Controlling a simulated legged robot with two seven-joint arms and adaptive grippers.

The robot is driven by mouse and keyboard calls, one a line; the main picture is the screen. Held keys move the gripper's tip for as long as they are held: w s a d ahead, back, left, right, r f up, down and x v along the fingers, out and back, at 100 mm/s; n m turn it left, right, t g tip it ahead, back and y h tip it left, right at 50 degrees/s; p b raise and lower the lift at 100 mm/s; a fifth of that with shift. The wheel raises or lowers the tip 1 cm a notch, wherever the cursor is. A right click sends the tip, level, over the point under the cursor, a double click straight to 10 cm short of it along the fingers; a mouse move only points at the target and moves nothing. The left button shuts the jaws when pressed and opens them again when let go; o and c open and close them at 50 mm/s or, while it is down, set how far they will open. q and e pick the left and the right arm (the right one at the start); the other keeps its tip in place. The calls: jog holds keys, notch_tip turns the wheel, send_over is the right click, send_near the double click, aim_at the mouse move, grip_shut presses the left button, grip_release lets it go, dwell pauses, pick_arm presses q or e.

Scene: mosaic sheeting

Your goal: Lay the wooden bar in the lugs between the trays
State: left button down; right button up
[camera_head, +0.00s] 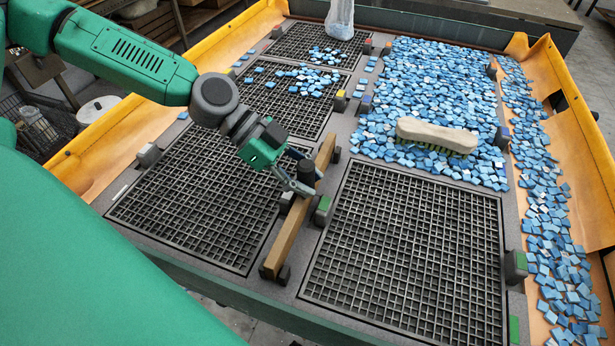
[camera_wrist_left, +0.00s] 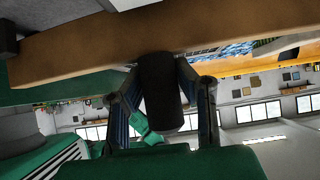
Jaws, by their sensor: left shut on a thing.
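The wooden bar (camera_head: 286,236) lies lengthwise over the grey strip between the left and right gridded trays. My left gripper (camera_head: 304,182) is shut on the black knob (camera_head: 307,171) on top of the bar. In the left wrist view the knob (camera_wrist_left: 160,92) is between the two fingers, and the bar (camera_wrist_left: 130,42) crosses the top. A dark lug (camera_head: 283,275) shows at the bar's near end and another (camera_head: 336,154) at its far end. I cannot tell whether the bar rests inside them or just above. My right gripper is not in view.
The near-left tray (camera_head: 195,195) and near-right tray (camera_head: 405,250) are empty grids. A far-right tray is covered with blue tiles (camera_head: 430,85), with a pale-handled brush (camera_head: 437,135) on them. A clear bag (camera_head: 340,18) stands at the back. Orange sheeting (camera_head: 575,110) lines the sides.

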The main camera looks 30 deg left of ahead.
pick_arm(q)
jog(key=shift+f+b, duration=0.8)
jog(key=shift+f, duration=0.05)
jog(key=c, duration=1.2)
grip_release()
jog(key=shift+a+r, duration=0.4)
jog(key=v, duration=1.1)
jog(key=shift+f, duration=0.1)
